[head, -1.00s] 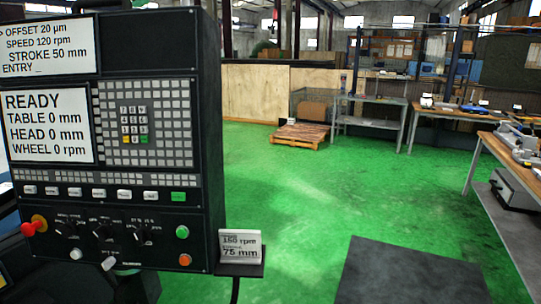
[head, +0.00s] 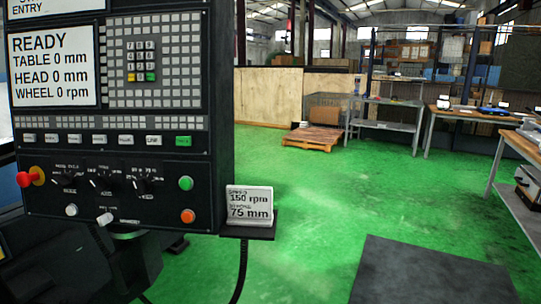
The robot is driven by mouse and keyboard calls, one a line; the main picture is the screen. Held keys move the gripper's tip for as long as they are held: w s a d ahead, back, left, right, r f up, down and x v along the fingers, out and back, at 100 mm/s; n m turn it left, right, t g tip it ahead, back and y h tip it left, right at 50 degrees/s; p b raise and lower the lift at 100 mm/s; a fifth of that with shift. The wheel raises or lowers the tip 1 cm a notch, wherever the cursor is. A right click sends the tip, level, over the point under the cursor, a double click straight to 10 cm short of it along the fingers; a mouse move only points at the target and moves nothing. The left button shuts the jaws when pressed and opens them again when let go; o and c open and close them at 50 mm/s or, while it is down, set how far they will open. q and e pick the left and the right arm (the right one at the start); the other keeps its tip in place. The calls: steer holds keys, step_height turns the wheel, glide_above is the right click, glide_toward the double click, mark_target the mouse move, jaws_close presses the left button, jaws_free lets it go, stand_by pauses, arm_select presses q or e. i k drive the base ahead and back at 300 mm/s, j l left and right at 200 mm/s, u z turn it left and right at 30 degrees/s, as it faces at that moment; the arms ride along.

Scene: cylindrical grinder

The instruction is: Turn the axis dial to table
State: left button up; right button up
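The black control panel (head: 218,120) fills the left of the head view. Its lower part carries a row of three dark rotary dials: a left dial (head: 66,180), a middle dial (head: 104,180) and a right dial (head: 143,183). The lettering around them is too small to read, so I cannot tell which is the axis dial or where it points. The screen (head: 53,70) reads READY, TABLE 0 mm, HEAD 0 mm, WHEEL 0 rpm. Neither of my grippers is in view.
A red emergency button (head: 25,180) sticks out at the panel's left; green (head: 186,183) and orange (head: 188,216) buttons sit at its right. A small card (head: 250,203) reads 150 rpm and 75 mm. Green floor (head: 330,190) is open to the right, with a dark mat (head: 430,272).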

mark_target(101, 184)
steer(key=k+u, duration=0.1)
steer(key=u, duration=1.15)
